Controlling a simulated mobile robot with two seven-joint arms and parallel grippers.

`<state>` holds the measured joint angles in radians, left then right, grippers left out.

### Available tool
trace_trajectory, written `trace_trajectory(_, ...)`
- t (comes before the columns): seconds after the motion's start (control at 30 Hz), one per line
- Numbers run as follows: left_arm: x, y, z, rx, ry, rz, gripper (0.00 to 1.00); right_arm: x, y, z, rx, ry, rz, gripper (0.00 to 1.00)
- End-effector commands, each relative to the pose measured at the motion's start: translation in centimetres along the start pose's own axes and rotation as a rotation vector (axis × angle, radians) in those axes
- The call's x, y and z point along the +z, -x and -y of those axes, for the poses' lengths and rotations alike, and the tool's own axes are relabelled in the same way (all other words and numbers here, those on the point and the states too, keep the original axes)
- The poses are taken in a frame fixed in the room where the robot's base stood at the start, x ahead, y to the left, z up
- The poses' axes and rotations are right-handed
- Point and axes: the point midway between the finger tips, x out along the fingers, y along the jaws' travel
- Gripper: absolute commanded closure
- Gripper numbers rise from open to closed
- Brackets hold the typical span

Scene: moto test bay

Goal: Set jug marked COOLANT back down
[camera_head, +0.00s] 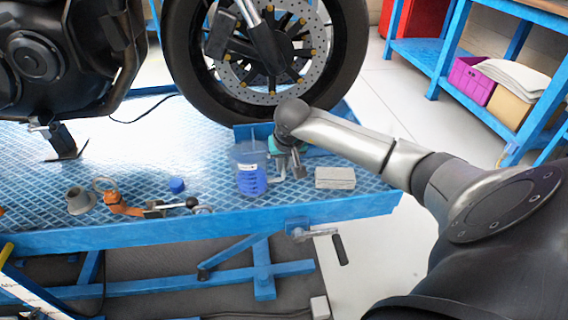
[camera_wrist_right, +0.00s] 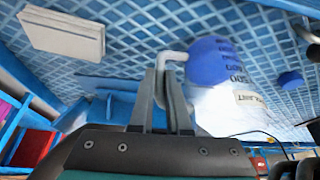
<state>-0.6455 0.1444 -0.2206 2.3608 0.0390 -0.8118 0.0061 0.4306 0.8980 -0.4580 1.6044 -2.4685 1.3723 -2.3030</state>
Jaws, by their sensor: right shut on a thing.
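The jug marked COOLANT (camera_head: 250,173) is translucent with blue liquid in its lower part and a pale label. It looks upright over the front part of the blue lift platform (camera_head: 226,222). My right gripper (camera_head: 280,172) is at the jug's right side. In the right wrist view the gripper's fingers (camera_wrist_right: 166,92) are shut on the jug's pale handle, and the jug's body (camera_wrist_right: 226,106) with its label lies just beyond. I cannot tell whether the jug's base touches the platform. My left gripper is not in view.
A blue cap (camera_head: 177,185) lies left of the jug, with a grey funnel (camera_head: 80,201), an orange tool (camera_head: 118,204) and a metal tool (camera_head: 170,206) farther left. A grey flat block (camera_head: 335,178) lies to the right. The motorcycle wheel (camera_head: 350,62) stands behind.

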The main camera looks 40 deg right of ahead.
Motion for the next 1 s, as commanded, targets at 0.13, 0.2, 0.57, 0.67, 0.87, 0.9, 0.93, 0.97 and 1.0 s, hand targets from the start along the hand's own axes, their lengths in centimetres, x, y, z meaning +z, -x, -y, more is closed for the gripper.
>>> trace_trajectory(0.13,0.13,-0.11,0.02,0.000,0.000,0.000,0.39,-0.04,-0.13,0.02,-0.001,-0.001,-0.003,1.00)
trace_trajectory(0.2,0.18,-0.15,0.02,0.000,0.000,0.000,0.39,-0.01,-0.20,0.02,-0.001,-0.001,-0.003,1.00)
trace_trajectory(0.57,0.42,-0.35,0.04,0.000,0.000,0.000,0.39,0.14,-0.57,0.01,-0.001,-0.002,-0.003,1.00)
trace_trajectory(0.67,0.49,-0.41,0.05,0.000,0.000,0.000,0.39,0.18,-0.68,0.01,-0.001,-0.002,-0.003,1.00)
trace_trajectory(0.87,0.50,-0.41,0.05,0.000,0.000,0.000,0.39,0.19,-0.69,0.02,-0.002,-0.002,-0.003,1.00)
trace_trajectory(0.9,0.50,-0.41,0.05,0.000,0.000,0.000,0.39,0.20,-0.69,0.02,-0.002,-0.002,-0.003,1.00)
trace_trajectory(0.93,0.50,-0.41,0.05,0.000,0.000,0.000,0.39,0.20,-0.69,0.02,-0.002,-0.002,-0.003,1.00)
trace_trajectory(0.97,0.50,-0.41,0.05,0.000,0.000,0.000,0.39,0.20,-0.69,0.02,-0.002,-0.002,-0.003,1.00)
trace_trajectory(1.0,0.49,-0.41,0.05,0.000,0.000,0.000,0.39,0.20,-0.70,0.02,-0.002,-0.002,-0.003,1.00)
